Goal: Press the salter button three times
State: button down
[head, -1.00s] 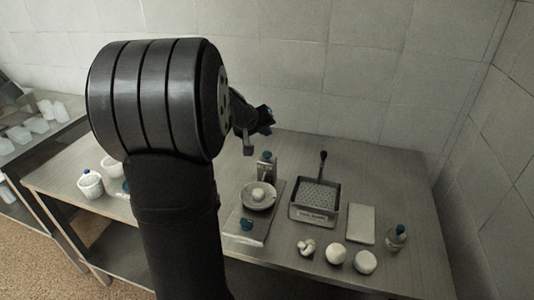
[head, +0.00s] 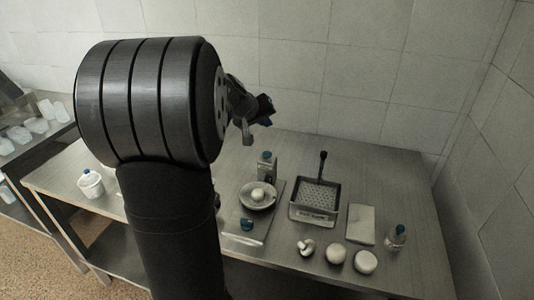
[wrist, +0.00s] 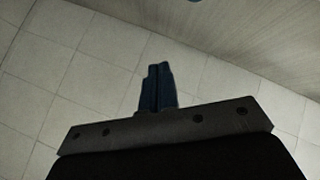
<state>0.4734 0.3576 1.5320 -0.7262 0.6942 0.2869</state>
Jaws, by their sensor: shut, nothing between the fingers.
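The salter (head: 268,170) seems to be the small grey upright device on a light base plate on the table. It has a blue cap on top (head: 265,155), and a blue knob (head: 246,224) sits at the front of the base plate. I cannot tell which of the two is the button. A round dish (head: 244,196) with a pale round item stands in front of the upright. My gripper (head: 268,112) is above and behind the salter, apart from it. In the wrist view its blue fingers (wrist: 158,68) are together and empty, over pale tiles.
Right of the salter stand a perforated metal basket (head: 299,212) with a dark handle, a pale board (head: 361,224) and a blue-capped bottle (head: 396,238). Several pale round items lie at the front. A white tub (head: 91,186) stands left. The tiled wall is close behind.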

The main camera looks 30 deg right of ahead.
aim_at(265, 155)
jog(key=shift+r, duration=0.3)
jog(key=shift+f, duration=0.1)
jog(key=shift+f, duration=4.3)
jog(key=shift+f, duration=0.1)
jog(key=shift+f, duration=0.35)
jog(key=shift+f, duration=0.6)
jog(key=shift+r, duration=1.05)
